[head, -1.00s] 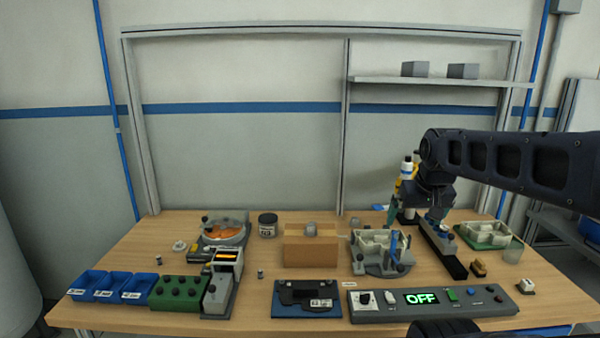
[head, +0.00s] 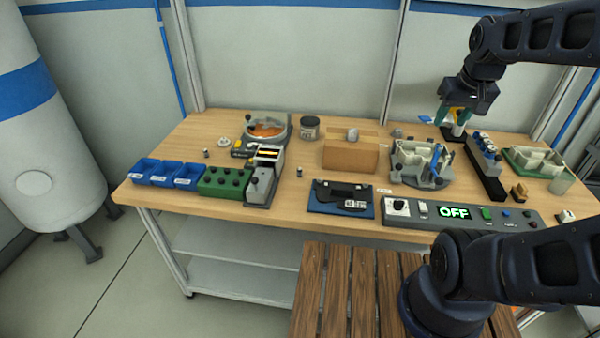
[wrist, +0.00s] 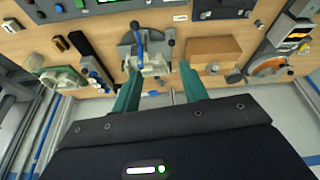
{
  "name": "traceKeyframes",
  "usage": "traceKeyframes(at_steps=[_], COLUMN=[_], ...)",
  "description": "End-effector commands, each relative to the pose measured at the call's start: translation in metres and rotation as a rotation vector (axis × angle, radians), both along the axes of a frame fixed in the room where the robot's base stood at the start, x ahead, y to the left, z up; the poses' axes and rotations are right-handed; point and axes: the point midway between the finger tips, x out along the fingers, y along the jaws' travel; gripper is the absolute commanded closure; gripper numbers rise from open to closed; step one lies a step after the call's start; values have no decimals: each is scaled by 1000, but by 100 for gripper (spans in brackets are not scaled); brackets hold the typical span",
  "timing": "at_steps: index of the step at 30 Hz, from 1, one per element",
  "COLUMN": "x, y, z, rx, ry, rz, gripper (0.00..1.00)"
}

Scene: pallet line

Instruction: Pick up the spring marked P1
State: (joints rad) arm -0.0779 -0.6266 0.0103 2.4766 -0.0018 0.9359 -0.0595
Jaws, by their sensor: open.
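I cannot make out a P1 mark in any view. Two small grey cylinders stand on the bench in the head view, one at the left (head: 206,154) and one near the middle (head: 299,171). They are too small to tell whether either is a spring. My gripper (head: 454,120) is open, with teal fingers, above the back right of the bench. A small white bottle stands right by its fingers. In the wrist view my open gripper (wrist: 160,70) has no object clearly between its fingers, and a grey fixture (wrist: 150,62) lies just beyond.
Blue bins (head: 150,170), a green block (head: 224,183) and a grey device (head: 262,183) stand left. A cardboard box (head: 350,158) and a dark blue plate (head: 340,208) are central. A control panel (head: 440,212) reading OFF runs along the front right. Bare wood shows between them.

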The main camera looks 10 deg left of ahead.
Motion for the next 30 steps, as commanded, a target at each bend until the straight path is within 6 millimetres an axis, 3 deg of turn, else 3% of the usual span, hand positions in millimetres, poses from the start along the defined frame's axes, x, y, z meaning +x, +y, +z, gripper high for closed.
traceKeyframes(at_steps=[3, 14, 21, 30], x=[27, 96, 133, 162], y=[20, 94, 156, 243], z=[-3, -25, -53, -104], rx=[-19, -75, -111, -155], ry=[33, 109, 156, 215], rz=[91, 359, 538, 763], gripper=[57, 57, 57, 57])
